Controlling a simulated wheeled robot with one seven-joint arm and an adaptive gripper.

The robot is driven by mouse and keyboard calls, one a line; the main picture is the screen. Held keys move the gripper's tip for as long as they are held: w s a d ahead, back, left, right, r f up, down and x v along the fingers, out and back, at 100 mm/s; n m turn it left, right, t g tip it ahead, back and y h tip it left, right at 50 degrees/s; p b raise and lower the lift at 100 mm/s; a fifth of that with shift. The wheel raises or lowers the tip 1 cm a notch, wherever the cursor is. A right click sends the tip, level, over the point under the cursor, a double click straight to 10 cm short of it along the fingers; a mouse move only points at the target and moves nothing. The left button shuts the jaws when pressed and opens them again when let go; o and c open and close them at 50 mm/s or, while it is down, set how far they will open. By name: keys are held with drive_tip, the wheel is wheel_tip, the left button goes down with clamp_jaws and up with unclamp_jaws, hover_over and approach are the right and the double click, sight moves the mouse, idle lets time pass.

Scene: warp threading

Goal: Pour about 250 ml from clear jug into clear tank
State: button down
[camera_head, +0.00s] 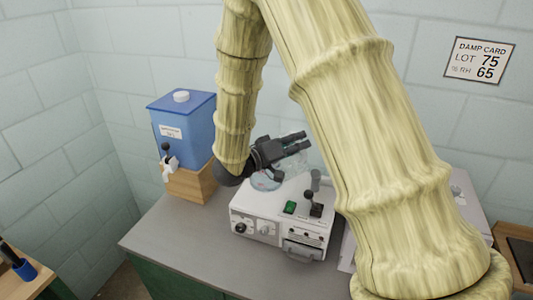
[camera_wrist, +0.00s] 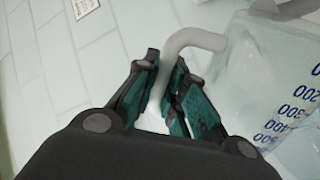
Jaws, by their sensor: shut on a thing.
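My gripper (camera_head: 292,145) is above the white machine in the head view. In the wrist view my gripper (camera_wrist: 170,95) is shut around the pale curved handle of the clear jug (camera_wrist: 245,85). The jug has blue volume marks and looks tilted in that view; its water level cannot be made out. In the head view a faint clear outline shows around and below the gripper, but I cannot tell how much is jug and how much is tank. I cannot pick out the clear tank with certainty; my gripper and arm cover part of that area.
The white machine (camera_head: 268,228) has a green switch and dark levers and stands on the grey bench (camera_head: 165,245). A blue container (camera_head: 185,118) with a tap sits on a wooden block (camera_head: 192,184) at left. The bench's front left is clear.

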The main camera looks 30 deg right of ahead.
sight(303, 154)
drive_tip(key=shift+w+r, duration=0.15)
drive_tip(key=shift+r, duration=0.1)
idle(0.4)
drive_tip(key=shift+w+a+r+n+p, duration=0.1)
drive_tip(key=shift+w+r+n+p, duration=0.05)
drive_tip(key=shift+w+n+p, duration=0.4)
drive_tip(key=shift+w+r+n+p, duration=0.15)
drive_tip(key=shift+w+n+p, duration=0.25)
drive_tip(key=shift+n, duration=0.25)
idle(3.1)
drive_tip(key=shift+s+f+b, duration=0.25)
drive_tip(key=shift+f+b, duration=0.05)
drive_tip(key=shift+b, duration=0.05)
drive_tip(key=s+f+m+b, duration=0.2)
drive_tip(key=b, duration=0.1)
drive_tip(key=shift+s+m, duration=0.15)
drive_tip(key=shift+m, duration=0.25)
drive_tip(key=shift+s+d+f+m+b, duration=0.2)
drive_tip(key=shift+s+f+m+b, duration=0.15)
drive_tip(key=shift+m+b, duration=0.25)
drive_tip(key=shift+s+m, duration=0.35)
drive_tip(key=shift+m, duration=0.15)
drive_tip(key=shift+s+b, duration=0.1)
drive_tip(key=shift+b, duration=0.2)
idle(0.4)
